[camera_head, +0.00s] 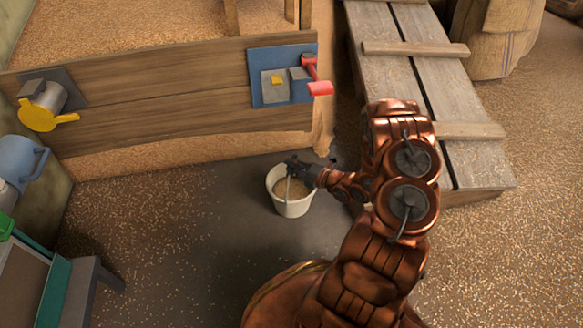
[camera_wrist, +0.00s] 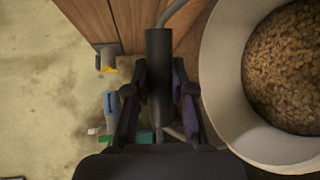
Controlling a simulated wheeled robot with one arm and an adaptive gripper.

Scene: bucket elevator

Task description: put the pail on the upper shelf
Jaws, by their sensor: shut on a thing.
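The pail (camera_head: 291,206) is a white, upright bucket with brown grain inside, just left of my arm in the head view. In the wrist view the pail (camera_wrist: 226,85) fills the right side, its rim and grain seen from above. My gripper (camera_head: 297,166) is at the pail's top, shut on its handle. In the wrist view my gripper (camera_wrist: 159,92) has its fingers on both sides of the dark handle grip (camera_wrist: 159,60), with a grey wire curving toward the pail. I cannot tell whether the pail's bottom touches the floor. No shelf is clearly identifiable.
A plank wall (camera_head: 180,98) behind the pail carries a blue panel with a red lever (camera_head: 316,76) and a yellow lever (camera_head: 45,115). A wooden ramp (camera_head: 425,90) lies right. Floor left of the pail is clear.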

